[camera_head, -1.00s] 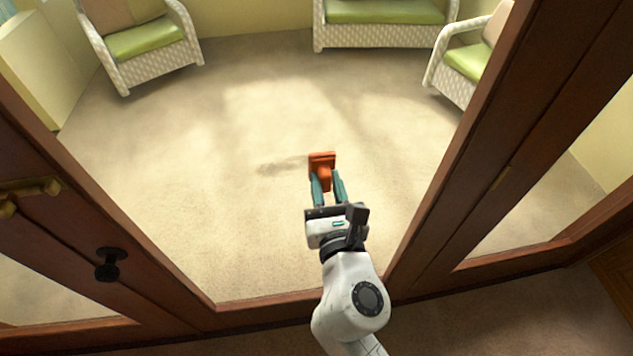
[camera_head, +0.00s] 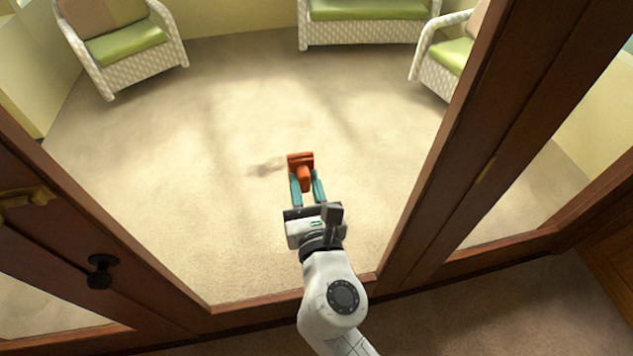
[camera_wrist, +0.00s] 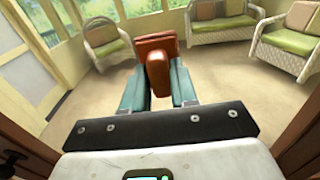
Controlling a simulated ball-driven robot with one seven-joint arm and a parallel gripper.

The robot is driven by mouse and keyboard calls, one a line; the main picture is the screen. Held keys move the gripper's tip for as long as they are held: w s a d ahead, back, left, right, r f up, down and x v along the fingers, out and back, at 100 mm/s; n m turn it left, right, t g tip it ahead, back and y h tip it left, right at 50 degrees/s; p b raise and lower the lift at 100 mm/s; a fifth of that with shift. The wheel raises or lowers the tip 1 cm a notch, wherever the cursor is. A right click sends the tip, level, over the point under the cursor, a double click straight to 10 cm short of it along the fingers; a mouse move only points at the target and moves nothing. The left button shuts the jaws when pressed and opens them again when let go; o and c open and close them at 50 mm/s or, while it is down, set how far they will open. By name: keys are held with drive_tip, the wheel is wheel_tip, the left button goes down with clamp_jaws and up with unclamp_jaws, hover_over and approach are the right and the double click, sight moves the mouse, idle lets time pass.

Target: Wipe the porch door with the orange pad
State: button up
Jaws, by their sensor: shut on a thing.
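My gripper (camera_head: 307,188) is shut on the handle of the orange pad (camera_head: 300,160), with a teal finger on each side. The pad's flat face points away from me, and it is held in front of the porch door. In the wrist view the orange pad (camera_wrist: 155,48) stands up beyond the fingers of my gripper (camera_wrist: 158,88). The porch door (camera_head: 292,303) has a dark wooden frame, with the sunlit room showing inside it. I cannot tell whether the pad touches a glass pane.
A brass handle (camera_head: 25,197) and a dark knob (camera_head: 102,271) are on the left wooden frame. A thick wooden post (camera_head: 455,150) stands on the right. White wicker chairs with green cushions, such as the left one (camera_head: 125,42), and a wicker sofa (camera_head: 368,22) stand beyond on open carpet.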

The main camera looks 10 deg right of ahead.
drive_tip(key=shift+a, duration=3.75)
drive_tip(key=shift+w+a+p, duration=0.15)
drive_tip(key=shift+a, duration=0.75)
drive_tip(key=shift+w+a+p, duration=0.1)
drive_tip(key=shift+a+p, duration=0.05)
drive_tip(key=shift+a, duration=0.7)
drive_tip(key=shift+d, duration=0.1)
drive_tip(key=shift+d+p, duration=0.65)
drive_tip(key=shift+d, duration=1.9)
drive_tip(key=shift+s+d, duration=0.2)
drive_tip(key=shift+d, duration=2.1)
drive_tip(key=shift+s+d, duration=0.15)
drive_tip(key=shift+d, duration=2.1)
drive_tip(key=shift+w+a, duration=0.15)
drive_tip(key=shift+a, duration=3.45)
drive_tip(key=shift+w+a, duration=0.1)
drive_tip(key=shift+a, duration=3.5)
